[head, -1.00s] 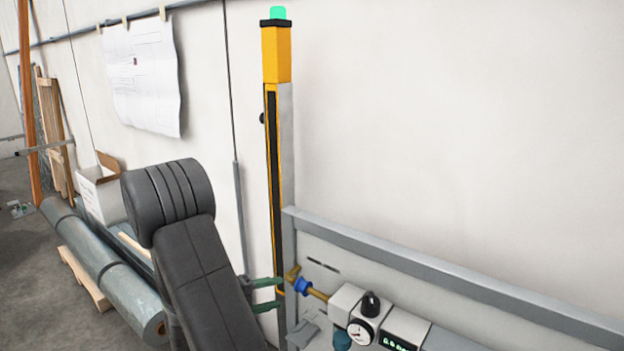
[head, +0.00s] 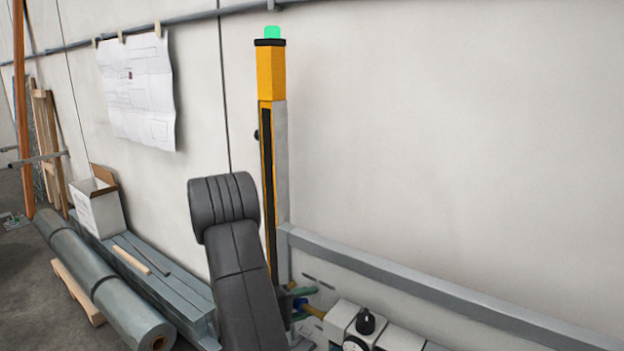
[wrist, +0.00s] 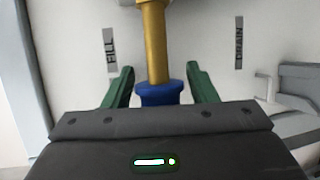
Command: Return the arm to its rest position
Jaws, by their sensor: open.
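My gripper (head: 304,300) is open at the lower middle of the head view, low in front of the wall panel. Its two green fingers also show in the wrist view (wrist: 160,82). A brass valve lever (wrist: 154,38) with a blue end (wrist: 160,93) stands between the fingers, with a gap on each side. The lever (head: 316,312) shows partly in the head view, just right of the fingers. My dark arm rises in front of the wall and bends at a ribbed joint.
FILL (wrist: 111,50) and DRAIN (wrist: 239,42) labels flank the lever. A yellow column (head: 271,75) with a green lamp stands behind my arm. A grey rail (head: 400,288) and boxes with a black knob (head: 366,321) lie right.

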